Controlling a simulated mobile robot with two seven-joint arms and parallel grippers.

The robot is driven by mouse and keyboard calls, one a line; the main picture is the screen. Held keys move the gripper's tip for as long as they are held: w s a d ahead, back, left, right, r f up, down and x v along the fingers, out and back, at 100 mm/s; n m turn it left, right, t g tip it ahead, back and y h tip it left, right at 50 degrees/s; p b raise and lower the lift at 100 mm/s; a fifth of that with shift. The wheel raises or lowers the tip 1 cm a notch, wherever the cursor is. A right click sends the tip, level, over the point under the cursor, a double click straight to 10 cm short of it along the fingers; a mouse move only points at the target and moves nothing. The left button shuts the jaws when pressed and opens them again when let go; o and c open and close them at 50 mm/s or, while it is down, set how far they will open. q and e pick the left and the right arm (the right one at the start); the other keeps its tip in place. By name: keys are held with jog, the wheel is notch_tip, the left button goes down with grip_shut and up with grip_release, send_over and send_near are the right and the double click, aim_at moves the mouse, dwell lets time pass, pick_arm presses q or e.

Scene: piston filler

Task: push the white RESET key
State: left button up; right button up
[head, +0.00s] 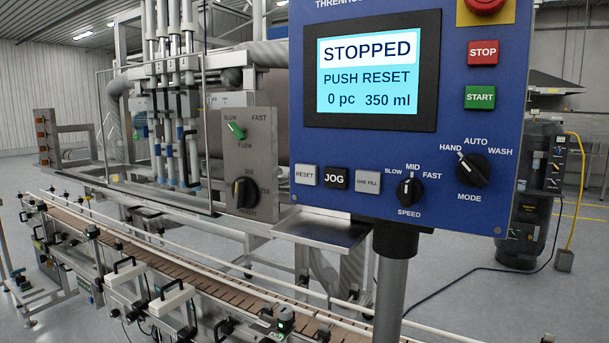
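The white RESET key (306,176) sits at the lower left of the blue control panel (450,110), left of the black JOG key (336,178). The screen (369,77) above the keys reads STOPPED, PUSH RESET, 0 pc, 350 ml. Nothing covers the RESET key. Neither of my grippers shows in the head view.
The panel also bears a ONE FILL key (367,181), SPEED knob (409,191), MODE knob (472,170), green START key (479,97), red STOP key (482,52) and red emergency button (484,4). A conveyor (180,265) runs below left. The space before the panel is clear.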

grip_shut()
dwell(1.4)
